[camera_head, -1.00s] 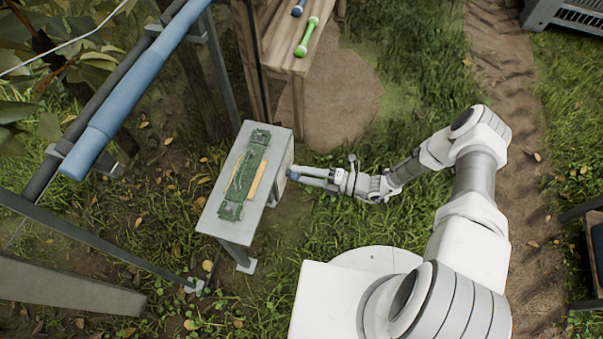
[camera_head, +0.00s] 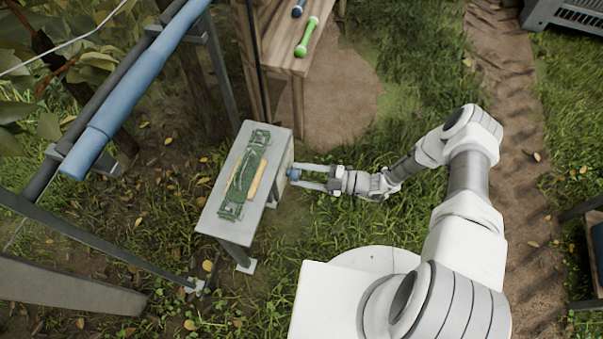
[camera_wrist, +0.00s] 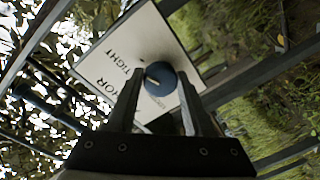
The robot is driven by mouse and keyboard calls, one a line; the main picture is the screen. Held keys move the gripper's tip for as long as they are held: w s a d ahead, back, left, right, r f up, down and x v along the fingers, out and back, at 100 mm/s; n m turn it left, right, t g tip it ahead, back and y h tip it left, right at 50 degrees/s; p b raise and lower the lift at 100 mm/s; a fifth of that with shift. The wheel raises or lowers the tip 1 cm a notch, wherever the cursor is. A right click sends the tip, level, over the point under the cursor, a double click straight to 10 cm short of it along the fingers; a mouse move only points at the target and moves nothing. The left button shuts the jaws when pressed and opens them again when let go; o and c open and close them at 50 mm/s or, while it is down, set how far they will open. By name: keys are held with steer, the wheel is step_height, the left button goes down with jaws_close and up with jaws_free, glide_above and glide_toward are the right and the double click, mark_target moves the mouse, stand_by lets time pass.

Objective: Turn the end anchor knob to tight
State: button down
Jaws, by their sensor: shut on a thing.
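The blue round anchor knob (camera_head: 293,174) sits on the end face of a grey stand (camera_head: 228,222). My gripper (camera_head: 296,178) reaches it from the right, with one finger on each side of the knob. In the wrist view the knob (camera_wrist: 161,80) is between the fingertips of my gripper (camera_wrist: 160,84), which is shut on it. Behind it is a pale label plate (camera_wrist: 120,48) with dark lettering, where "TIGHT" can be read. The fingers and knob cover part of the plate. I cannot tell the knob's pointer position.
A green clamp-like part (camera_head: 240,190) lies on the stand's top. A wooden bench (camera_head: 285,50) with a green-handled tool (camera_head: 307,37) is behind. A blue-and-dark rail (camera_head: 120,100) runs at the left. Grass around my arm is open.

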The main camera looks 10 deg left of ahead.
steer(key=shift+d, duration=0.1)
stand_by(0.3)
steer(key=shift+c, duration=1.5)
jaws_free()
steer(key=d+p, duration=0.2)
steer(key=d, duration=1.5)
steer(key=shift+s+d+r, duration=0.15)
steer(key=shift+r, duration=0.3)
